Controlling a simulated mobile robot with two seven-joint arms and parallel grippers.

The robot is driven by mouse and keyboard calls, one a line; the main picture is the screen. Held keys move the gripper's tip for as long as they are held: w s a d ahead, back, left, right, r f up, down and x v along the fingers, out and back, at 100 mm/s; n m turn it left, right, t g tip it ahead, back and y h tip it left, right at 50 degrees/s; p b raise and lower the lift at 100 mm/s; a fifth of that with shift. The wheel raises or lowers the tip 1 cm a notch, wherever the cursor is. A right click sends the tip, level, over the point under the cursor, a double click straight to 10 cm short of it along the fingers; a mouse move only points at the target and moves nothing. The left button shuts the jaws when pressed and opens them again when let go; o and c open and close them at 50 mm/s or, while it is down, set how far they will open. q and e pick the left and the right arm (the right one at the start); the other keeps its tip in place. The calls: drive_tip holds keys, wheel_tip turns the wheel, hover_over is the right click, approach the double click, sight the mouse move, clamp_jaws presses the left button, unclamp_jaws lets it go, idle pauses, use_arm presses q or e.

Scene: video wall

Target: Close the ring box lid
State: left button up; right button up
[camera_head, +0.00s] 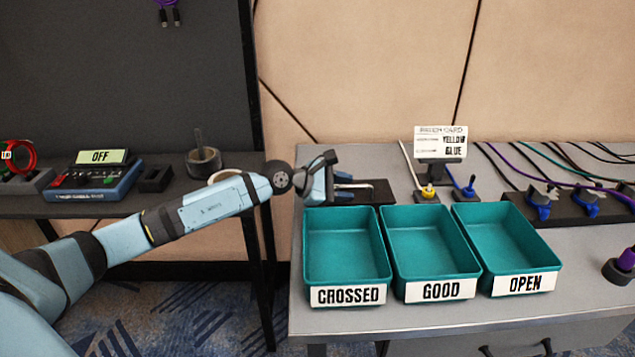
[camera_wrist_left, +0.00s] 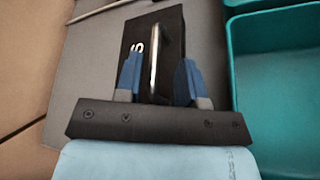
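I cannot clearly pick out a ring box or its lid. My left gripper (camera_head: 334,184) is over the back left of the right-hand table, at a flat black block (camera_head: 372,192). A gap shows between the bar and the fingers. My right gripper is not in view.
Teal trays labelled CROSSED (camera_head: 347,296), GOOD (camera_head: 440,291) and OPEN (camera_head: 524,284) stand in front of and right of the block. A dark table at left bears an OFF device (camera_head: 95,192).

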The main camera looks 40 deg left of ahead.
use_arm(q)
drive_tip(key=v, duration=1.2)
drive_tip(key=shift+s+a+p, duration=0.15)
drive_tip(key=shift+a+p, duration=0.05)
drive_tip(key=shift+p, duration=0.25)
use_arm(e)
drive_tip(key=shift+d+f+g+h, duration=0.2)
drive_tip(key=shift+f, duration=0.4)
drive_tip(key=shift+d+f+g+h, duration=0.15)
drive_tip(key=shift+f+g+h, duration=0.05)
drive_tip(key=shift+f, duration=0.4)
use_arm(q)
drive_tip(key=shift+r, duration=0.1)
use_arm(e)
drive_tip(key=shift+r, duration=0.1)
